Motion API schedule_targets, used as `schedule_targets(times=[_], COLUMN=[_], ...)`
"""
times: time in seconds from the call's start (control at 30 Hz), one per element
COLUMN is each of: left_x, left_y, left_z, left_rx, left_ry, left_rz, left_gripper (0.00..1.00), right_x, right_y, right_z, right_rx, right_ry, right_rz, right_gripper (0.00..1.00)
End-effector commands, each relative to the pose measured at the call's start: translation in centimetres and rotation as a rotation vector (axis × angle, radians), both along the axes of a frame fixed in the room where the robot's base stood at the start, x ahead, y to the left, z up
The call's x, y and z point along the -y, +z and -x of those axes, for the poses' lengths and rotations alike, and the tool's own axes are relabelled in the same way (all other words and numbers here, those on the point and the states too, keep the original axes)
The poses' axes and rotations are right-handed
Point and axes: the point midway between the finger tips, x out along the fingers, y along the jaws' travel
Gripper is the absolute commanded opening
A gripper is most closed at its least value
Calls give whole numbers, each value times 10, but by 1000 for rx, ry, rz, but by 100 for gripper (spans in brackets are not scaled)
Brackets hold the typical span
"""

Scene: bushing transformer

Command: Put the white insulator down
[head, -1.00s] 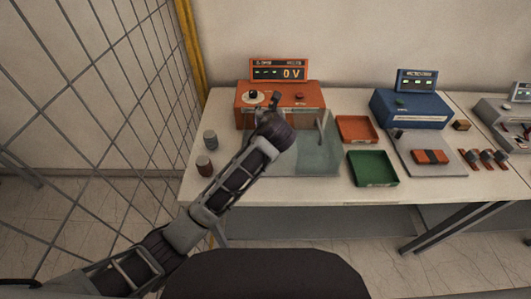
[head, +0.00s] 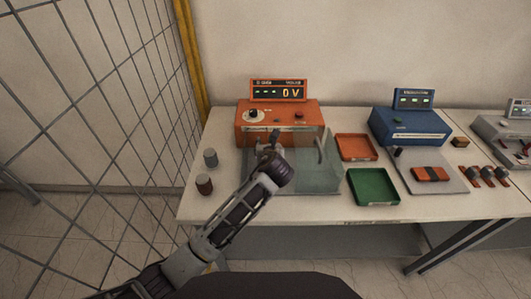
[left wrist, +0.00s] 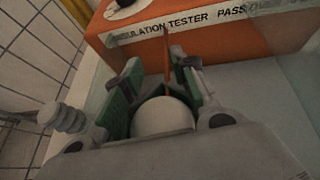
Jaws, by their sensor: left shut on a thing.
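The white insulator (left wrist: 162,118) shows in the left wrist view as a pale rounded body between the green-padded fingers, with a thin orange-brown rod rising beyond it. My left gripper (left wrist: 157,68) is shut on it. In the head view my left gripper (head: 270,142) is in front of the orange insulation tester (head: 290,117), over the clear-walled test area (head: 318,181). The insulator cannot be made out there, and the gap beneath it is hidden. My right gripper is in neither view.
A grey cylinder (head: 210,157) and a brown cylinder (head: 204,184) stand at the table's left. An orange tray (head: 356,147) and a green tray (head: 373,187) lie right of the test area. A blue tester (head: 410,126) stands farther right. A mesh fence (head: 95,95) borders the left.

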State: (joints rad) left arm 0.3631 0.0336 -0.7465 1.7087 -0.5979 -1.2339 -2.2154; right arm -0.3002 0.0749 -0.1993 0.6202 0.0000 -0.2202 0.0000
Motion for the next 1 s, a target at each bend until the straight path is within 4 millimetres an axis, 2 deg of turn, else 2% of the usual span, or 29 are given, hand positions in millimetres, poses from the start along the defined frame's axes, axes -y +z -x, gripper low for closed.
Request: schedule_targets(times=[0.27, 0.6, 1.0], left_x=[0, 0, 0], left_y=[-3, -34, -37], left_z=[0, 0, 0], left_rx=[0, 0, 1], left_ry=[0, -1, -1], left_rz=[0, 0, 0], left_gripper=[0, 0, 0], right_x=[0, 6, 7], right_y=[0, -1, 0], right_z=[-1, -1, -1], right_rx=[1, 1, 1], right_ry=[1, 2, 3], right_rz=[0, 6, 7], right_gripper=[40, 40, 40])
